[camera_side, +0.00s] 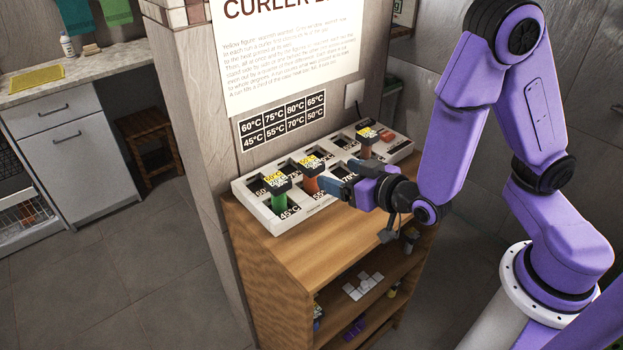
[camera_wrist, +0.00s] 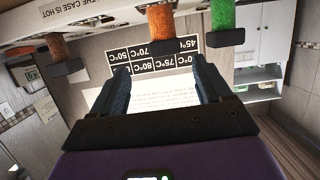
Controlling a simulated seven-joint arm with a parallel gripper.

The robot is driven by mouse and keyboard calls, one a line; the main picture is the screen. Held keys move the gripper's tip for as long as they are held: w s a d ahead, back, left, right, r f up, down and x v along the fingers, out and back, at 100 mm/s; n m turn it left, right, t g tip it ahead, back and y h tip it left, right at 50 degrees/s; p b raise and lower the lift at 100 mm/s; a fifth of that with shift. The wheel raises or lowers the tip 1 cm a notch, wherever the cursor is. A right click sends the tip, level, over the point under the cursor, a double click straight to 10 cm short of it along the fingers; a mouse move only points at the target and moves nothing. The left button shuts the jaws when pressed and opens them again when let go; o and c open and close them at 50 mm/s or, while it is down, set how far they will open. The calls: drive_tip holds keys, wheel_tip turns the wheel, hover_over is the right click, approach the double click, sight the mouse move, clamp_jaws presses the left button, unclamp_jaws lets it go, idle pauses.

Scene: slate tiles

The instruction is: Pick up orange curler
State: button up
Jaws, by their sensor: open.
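An orange curler (camera_side: 311,185) with a black top and a yellow label stands upright in the white case (camera_side: 270,220). It also shows upside down at the top of the wrist view (camera_wrist: 163,35). My gripper (camera_side: 324,184) is open, its blue fingers pointing left, close to this curler in the side view. In the wrist view my gripper (camera_wrist: 158,64) has an empty gap, and the orange curler appears above that gap, between the lines of the two fingers. Whether the fingers reach around it I cannot tell.
A green curler (camera_side: 279,200) stands left of the orange one. A brownish-orange curler (camera_side: 366,149) stands farther right in the case. The case lies on a wooden shelf unit (camera_side: 277,262) against a grey pillar with a temperature chart (camera_side: 283,122). Bare wood lies in front.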

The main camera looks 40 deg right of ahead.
sight(306, 163)
drive_tip(key=x, duration=0.5)
drive_tip(key=shift+w, duration=0.25)
drive_tip(key=shift+a+x, duration=0.2)
drive_tip(key=shift+x, duration=1.25)
drive_tip(key=shift+a+x, duration=0.2)
drive_tip(key=shift+x, duration=1.25)
drive_tip(key=shift+c, duration=0.3)
drive_tip(key=c, duration=1)
drive_tip(key=shift+r, duration=0.1)
drive_tip(key=shift+c, duration=0.5)
drive_tip(key=shift+r, duration=0.15)
